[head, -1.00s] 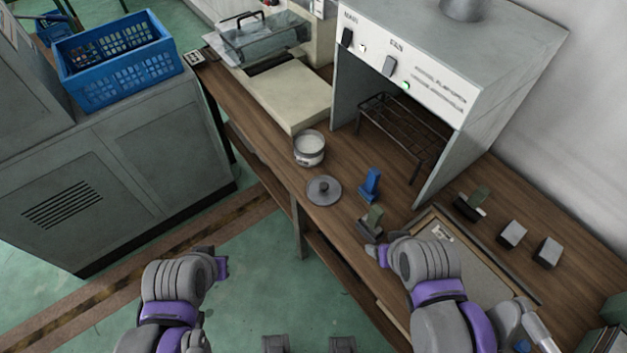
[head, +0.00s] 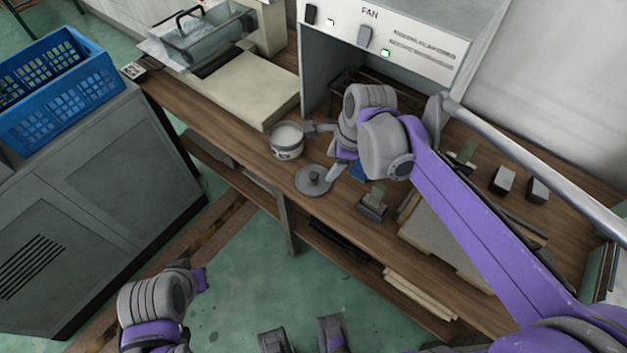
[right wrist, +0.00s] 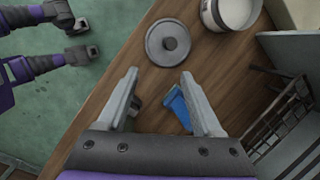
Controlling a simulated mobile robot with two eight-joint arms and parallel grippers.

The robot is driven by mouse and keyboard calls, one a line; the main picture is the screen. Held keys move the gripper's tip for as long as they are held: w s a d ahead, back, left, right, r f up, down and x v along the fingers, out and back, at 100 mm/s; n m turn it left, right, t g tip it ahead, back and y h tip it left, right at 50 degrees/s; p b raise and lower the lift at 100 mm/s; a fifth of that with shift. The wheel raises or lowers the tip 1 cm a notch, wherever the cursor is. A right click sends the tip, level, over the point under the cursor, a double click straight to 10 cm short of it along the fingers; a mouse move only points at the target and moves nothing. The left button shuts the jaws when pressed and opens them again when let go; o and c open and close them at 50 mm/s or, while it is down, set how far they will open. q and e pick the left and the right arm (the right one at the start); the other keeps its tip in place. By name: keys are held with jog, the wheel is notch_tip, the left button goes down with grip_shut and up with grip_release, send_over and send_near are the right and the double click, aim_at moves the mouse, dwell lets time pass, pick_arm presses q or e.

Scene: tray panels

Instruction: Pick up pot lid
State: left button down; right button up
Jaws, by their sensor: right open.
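The pot lid (head: 313,181) is a round grey disc with a dark knob, lying on the wooden bench near its front edge. It also shows in the right wrist view (right wrist: 168,43), ahead of the fingertips and apart from them. The white pot (head: 286,141) stands open just behind the lid. My right gripper (head: 324,152) is open and empty, above the bench to the right of the lid; its two fingers show in the right wrist view (right wrist: 158,80). My left arm comes in at the lower left; its gripper (head: 199,280) is over the floor, its jaws unclear.
A blue object (right wrist: 178,108) lies below my right gripper, partly hidden in the head view. A small dark holder (head: 372,207) with a green piece stands nearby. The fume hood (head: 385,40) with a wire rack is behind; a beige slab (head: 243,88) lies at left.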

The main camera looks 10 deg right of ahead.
jog(key=w+f+m, duration=0.1)
jog(key=w+m, duration=0.2)
jog(key=m, duration=0.1)
jog(key=b, duration=0.1)
send_over(314, 175)
jog(key=s+d, duration=0.1)
jog(key=shift+m+g, duration=0.3)
jog(key=shift+m, duration=0.1)
notch_tip(314, 175, down, 5)
jog(key=shift+d+f, duration=0.1)
jog(key=shift+y, duration=0.3)
jog(key=shift+x, duration=2.75)
jog(key=shift+d, duration=0.1)
jog(key=shift+c, duration=0.2)
grip_shut()
